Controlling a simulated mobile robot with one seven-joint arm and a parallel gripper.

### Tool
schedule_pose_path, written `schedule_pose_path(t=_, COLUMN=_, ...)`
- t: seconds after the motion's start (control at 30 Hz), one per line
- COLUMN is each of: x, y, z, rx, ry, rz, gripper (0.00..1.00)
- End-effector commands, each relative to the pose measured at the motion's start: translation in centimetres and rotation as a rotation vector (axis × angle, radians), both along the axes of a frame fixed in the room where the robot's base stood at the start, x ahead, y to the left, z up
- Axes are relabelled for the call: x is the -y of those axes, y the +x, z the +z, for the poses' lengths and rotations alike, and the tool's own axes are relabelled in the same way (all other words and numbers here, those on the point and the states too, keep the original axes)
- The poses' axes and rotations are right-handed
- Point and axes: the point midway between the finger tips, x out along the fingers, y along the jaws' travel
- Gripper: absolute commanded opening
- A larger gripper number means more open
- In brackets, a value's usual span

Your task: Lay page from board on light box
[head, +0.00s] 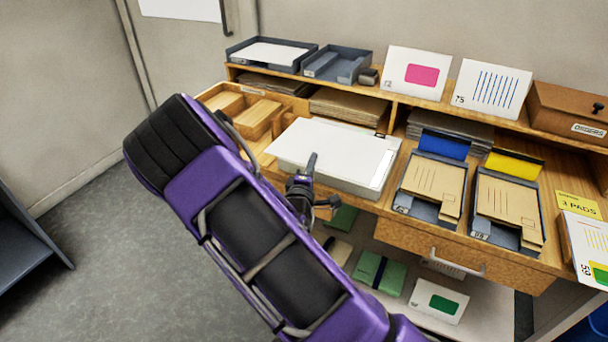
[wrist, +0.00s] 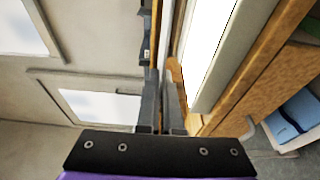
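The light box (head: 325,152), a flat slab with a white top, lies on the desk in the middle of the head view. Its white edge (wrist: 208,55) also seems to show in the wrist view, right of the fingers. My gripper (head: 311,165) is over the near edge of the light box. In the wrist view its two dark fingers (wrist: 162,100) lie close together, and I see no page between them. A page with a pink rectangle (head: 416,74) and a page with blue stripes (head: 491,87) stand upright on the back shelf. I cannot tell which thing is the board.
Two grey trays with brown envelopes (head: 433,186) (head: 508,208) stand right of the light box. Letter trays (head: 272,54) and a brown box (head: 570,111) stand on the shelf. Green packets (head: 379,272) lie below. A drawer handle (head: 453,265) sticks out in front.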

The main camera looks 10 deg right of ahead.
Motion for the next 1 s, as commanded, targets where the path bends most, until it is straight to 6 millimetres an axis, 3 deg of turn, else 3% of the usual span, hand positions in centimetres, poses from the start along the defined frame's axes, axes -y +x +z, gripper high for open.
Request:
schedule_pose_path(t=0.1, x=1.2, y=1.6, z=-0.1, rx=0.001, ry=0.0, rz=-0.002, gripper=0.0)
schedule_pose_path(t=0.2, x=1.0, y=1.5, z=-2.6, rx=-0.003, ry=-0.001, rz=0.002, gripper=0.0)
schedule_pose_path(t=0.43, x=1.1, y=1.5, z=-5.7, rx=-0.002, ry=-0.001, rz=0.0, gripper=0.0)
schedule_pose_path(t=0.7, x=1.1, y=1.5, z=-7.4, rx=0.0, ry=-0.001, rz=0.001, gripper=0.0)
schedule_pose_path(t=1.0, x=1.0, y=1.5, z=-7.6, rx=0.0, ry=0.0, rz=0.0, gripper=0.0)
